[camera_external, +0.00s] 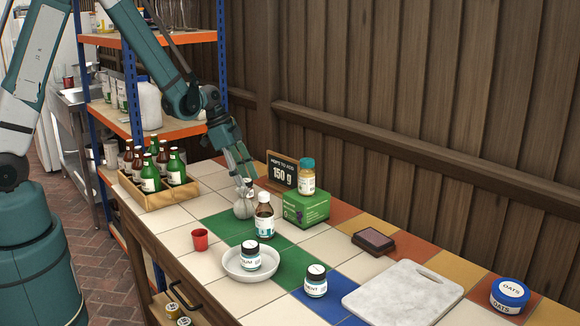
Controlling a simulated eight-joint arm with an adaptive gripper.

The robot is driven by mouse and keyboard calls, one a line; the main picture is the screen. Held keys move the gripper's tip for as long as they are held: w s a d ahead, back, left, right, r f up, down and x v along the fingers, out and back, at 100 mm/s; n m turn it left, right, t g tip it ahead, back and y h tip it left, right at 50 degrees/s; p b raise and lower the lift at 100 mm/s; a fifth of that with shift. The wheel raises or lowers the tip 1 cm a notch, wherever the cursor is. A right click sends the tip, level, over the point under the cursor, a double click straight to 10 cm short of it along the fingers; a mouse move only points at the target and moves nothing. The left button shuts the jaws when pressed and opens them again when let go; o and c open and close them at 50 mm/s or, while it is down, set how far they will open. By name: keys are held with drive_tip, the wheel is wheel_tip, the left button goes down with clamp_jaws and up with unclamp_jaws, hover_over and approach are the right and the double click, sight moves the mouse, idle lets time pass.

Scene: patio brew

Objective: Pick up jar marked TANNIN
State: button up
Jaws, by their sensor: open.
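My gripper (244,186) is open and points down over the far left part of the tiled counter, at the top of a greyish rounded vessel (244,208). I cannot tell whether it touches the vessel. No label reading TANNIN is legible. One dark-capped jar (250,257) with a partly visible label sits in a white dish (236,276). Another dark-capped jar (316,283) stands on the tiles to the right of the dish.
A brown bottle (264,217) stands close in front of the vessel. A red cup (200,239), a wooden crate of bottles (158,195), a sign (282,171), an ink pad (373,240), a white board (402,292) and an oats tin (510,294) share the counter.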

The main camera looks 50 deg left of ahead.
drive_tip(key=shift+w+d+f, duration=0.15)
drive_tip(key=shift+d+f, duration=0.05)
drive_tip(key=shift+f, duration=0.4)
drive_tip(key=c, duration=0.9)
